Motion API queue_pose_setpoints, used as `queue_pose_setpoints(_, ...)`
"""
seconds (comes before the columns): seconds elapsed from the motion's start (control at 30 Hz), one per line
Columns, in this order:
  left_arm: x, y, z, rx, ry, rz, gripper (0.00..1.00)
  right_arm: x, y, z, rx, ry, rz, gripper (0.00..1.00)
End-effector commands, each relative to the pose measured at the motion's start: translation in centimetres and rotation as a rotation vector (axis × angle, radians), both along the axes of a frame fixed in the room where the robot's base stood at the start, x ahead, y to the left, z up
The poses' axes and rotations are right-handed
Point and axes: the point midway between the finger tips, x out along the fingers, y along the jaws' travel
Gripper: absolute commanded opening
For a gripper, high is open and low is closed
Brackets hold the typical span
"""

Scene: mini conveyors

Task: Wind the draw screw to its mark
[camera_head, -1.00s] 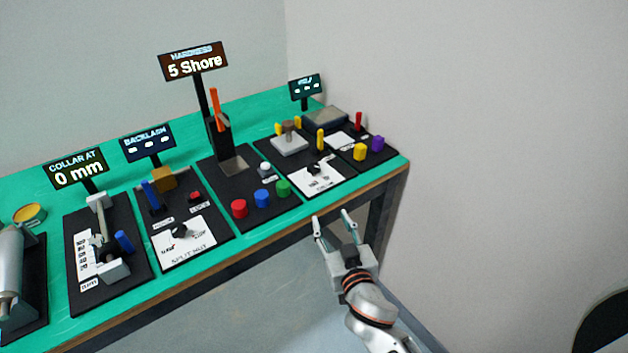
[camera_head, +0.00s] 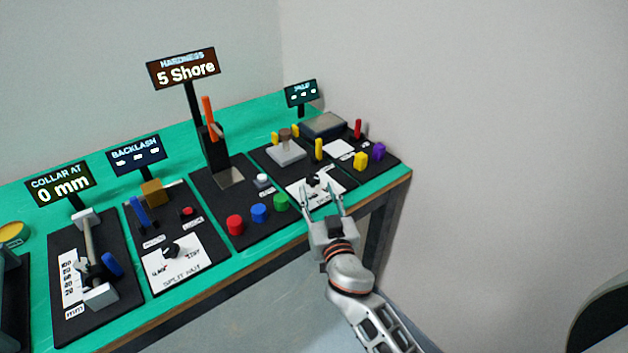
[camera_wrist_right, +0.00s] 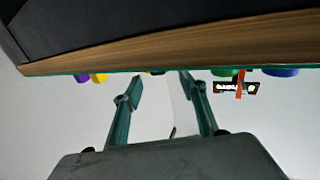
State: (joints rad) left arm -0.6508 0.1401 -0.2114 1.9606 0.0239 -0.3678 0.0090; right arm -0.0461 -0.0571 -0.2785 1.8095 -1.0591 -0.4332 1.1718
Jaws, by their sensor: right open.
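The draw screw station is a black board (camera_head: 110,305) at the left of the bench in the head view. Its grey screw rod (camera_head: 88,238) runs between light end blocks, beside a white scale (camera_head: 70,280) marked in mm. A blue handle (camera_head: 113,264) stands by the near end block (camera_head: 100,297). The display (camera_head: 60,185) reads "COLLAR AT 0 mm". My right gripper (camera_head: 321,190) is open and empty at the bench's front edge, far right of this station. In the right wrist view its fingers (camera_wrist_right: 158,95) are apart below the wooden edge. My left gripper is not in view.
Just beyond my right gripper is a white dial plate (camera_head: 318,190) with a black knob (camera_head: 314,181). Red (camera_head: 235,225), blue (camera_head: 259,213) and green (camera_head: 280,203) buttons lie to its left. The split nut board (camera_head: 180,265) stands between them and the screw station.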

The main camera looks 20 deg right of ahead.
Motion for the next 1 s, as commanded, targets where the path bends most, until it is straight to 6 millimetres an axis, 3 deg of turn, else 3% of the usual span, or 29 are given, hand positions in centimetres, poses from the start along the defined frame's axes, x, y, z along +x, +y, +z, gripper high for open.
queue_pose_setpoints(0.1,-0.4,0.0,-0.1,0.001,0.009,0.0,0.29,2.0,-0.2,0.2,-0.003,-0.002,-0.001,0.42)
queue_pose_setpoints(0.3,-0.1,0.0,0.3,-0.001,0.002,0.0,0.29,4.0,-0.3,0.1,-0.003,0.0,-0.001,0.42)
queue_pose_setpoints(0.67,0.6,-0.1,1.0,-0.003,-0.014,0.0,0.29,4.5,-0.3,-0.1,-0.001,0.001,-0.001,0.42)
queue_pose_setpoints(0.8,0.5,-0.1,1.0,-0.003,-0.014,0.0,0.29,4.5,-0.3,-0.1,-0.001,0.001,-0.001,0.05)
queue_pose_setpoints(1.0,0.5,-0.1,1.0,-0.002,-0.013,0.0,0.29,4.5,-0.4,0.0,-0.001,0.001,0.001,0.03)
